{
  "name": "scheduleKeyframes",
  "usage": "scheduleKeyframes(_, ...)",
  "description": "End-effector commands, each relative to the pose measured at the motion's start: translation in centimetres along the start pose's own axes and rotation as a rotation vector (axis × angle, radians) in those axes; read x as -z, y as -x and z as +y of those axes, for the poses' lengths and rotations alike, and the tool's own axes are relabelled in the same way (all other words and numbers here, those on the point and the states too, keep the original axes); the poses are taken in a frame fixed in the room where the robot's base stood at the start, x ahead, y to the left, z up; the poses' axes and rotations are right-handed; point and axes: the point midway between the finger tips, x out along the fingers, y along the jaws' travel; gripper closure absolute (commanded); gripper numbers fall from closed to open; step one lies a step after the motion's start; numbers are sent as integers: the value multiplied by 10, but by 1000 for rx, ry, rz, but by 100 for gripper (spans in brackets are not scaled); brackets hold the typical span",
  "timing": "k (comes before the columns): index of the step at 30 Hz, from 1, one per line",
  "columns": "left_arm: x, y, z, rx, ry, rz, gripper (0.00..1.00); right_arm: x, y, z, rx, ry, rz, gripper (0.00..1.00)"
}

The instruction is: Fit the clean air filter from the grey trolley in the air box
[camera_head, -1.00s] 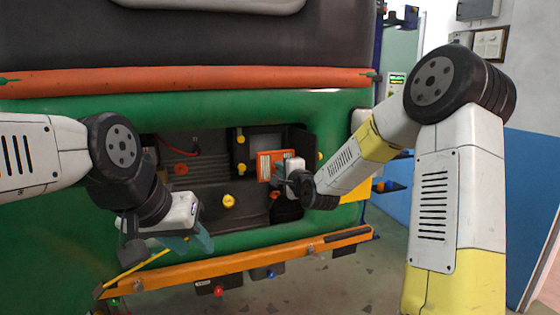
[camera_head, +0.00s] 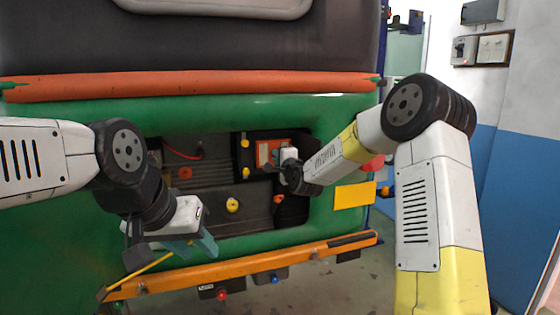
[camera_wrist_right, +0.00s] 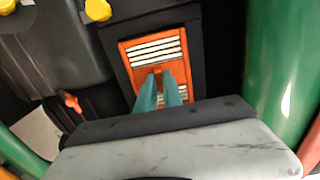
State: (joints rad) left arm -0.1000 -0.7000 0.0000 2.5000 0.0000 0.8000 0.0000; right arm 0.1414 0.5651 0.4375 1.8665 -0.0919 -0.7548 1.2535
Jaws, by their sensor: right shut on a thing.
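The clean air filter (camera_head: 267,153) is an orange frame with pale pleats; it also shows in the right wrist view (camera_wrist_right: 157,52). My right gripper (camera_head: 284,158) is shut on the filter's middle; its teal fingers (camera_wrist_right: 160,91) show close together there. The filter is at the dark air box (camera_wrist_right: 118,66), within its outline in both views. I cannot tell how deep it sits. My left gripper (camera_head: 203,246) is in front of the bay's lower left edge, away from the filter. Its teal fingers are seen from the side, and their gap is unclear.
The green body panel (camera_head: 225,112) frames the engine bay. Yellow knobs (camera_head: 232,205) stand inside it. An orange bumper bar (camera_head: 240,263) crosses below. A yellow plate (camera_head: 354,195) is at the bay's right. The grey trolley is not identifiable in view.

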Motion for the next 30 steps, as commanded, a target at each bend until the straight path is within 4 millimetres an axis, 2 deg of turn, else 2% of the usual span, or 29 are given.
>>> scheduleKeyframes(3, 0, 0, 0, 0, 0, 0, 64, 0, -13, 0, 0, 0, 1, 100)
scheduleKeyframes(10, 0, 0, 0, 0, 0, 0, 64, 0, -28, 0, 0, -1, 0, 100)
scheduleKeyframes(30, 0, 0, 0, 0, 0, 0, 64, 0, -30, 0, 0, 0, 1, 100)
